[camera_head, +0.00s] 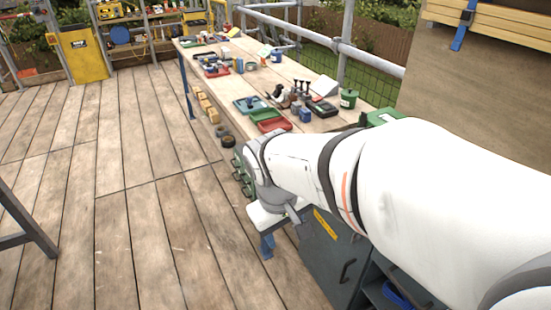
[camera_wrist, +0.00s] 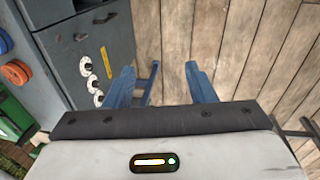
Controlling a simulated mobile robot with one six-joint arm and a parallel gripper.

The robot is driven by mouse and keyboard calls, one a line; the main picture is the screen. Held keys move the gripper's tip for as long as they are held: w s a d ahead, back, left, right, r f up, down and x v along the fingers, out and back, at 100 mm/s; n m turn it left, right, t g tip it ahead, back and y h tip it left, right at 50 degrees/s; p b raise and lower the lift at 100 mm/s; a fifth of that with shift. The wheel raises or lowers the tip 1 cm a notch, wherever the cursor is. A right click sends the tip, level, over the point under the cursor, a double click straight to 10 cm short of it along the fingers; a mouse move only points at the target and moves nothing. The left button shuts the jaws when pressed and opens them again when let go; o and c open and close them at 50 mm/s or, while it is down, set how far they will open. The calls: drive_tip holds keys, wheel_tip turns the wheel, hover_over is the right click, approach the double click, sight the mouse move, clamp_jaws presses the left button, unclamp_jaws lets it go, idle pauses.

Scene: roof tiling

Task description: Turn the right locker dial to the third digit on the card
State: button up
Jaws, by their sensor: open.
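Three white dials with dark centres sit in a row on the grey locker (camera_wrist: 62,62) in the wrist view: one upper dial (camera_wrist: 84,66), one middle dial (camera_wrist: 90,82) and one lower dial (camera_wrist: 98,98). I cannot tell which is the right one, and their digits are too small to read. My gripper (camera_wrist: 160,68) is open and empty, its blue fingers apart over the floor, to the right of the dials and not touching them. The locker (camera_head: 325,262) also shows in the head view, where its dials are not visible. I cannot make out the card.
A yellow strip (camera_wrist: 106,62) is on the locker beside the dials. A long workbench (camera_head: 228,92) carries trays, tools and a green pot (camera_head: 348,98). Small yellow blocks (camera_head: 205,105) and dark rolls (camera_head: 228,141) lie beside it. The plank floor (camera_head: 130,200) at left is largely clear.

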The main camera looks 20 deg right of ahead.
drive_tip(key=w+d+f+n+g+h+b, duration=0.3)
drive_tip(key=w+d+f+n+h+b, duration=0.15)
drive_tip(key=d+f, duration=0.3)
drive_tip(key=w+d+f+n+g+h+b, duration=0.25)
drive_tip(key=d+f+n+h+b, duration=0.2)
drive_tip(key=d+f, duration=0.3)
drive_tip(key=w+d+f+n+t+h+b, duration=0.2)
drive_tip(key=w+f+n+t+h+b, duration=0.15)
drive_tip(key=w+f+n, duration=0.35)
drive_tip(key=w+d+f+n+t+h+b, duration=0.25)
drive_tip(key=w+f+h, duration=0.2)
drive_tip(key=f, duration=0.35)
drive_tip(key=w+d, duration=0.1)
drive_tip(key=d, duration=0.6)
drive_tip(key=shift+d+y, duration=0.3)
drive_tip(key=shift+d, duration=0.05)
drive_tip(key=shift+c, duration=0.4)
drive_tip(key=c, duration=0.9)
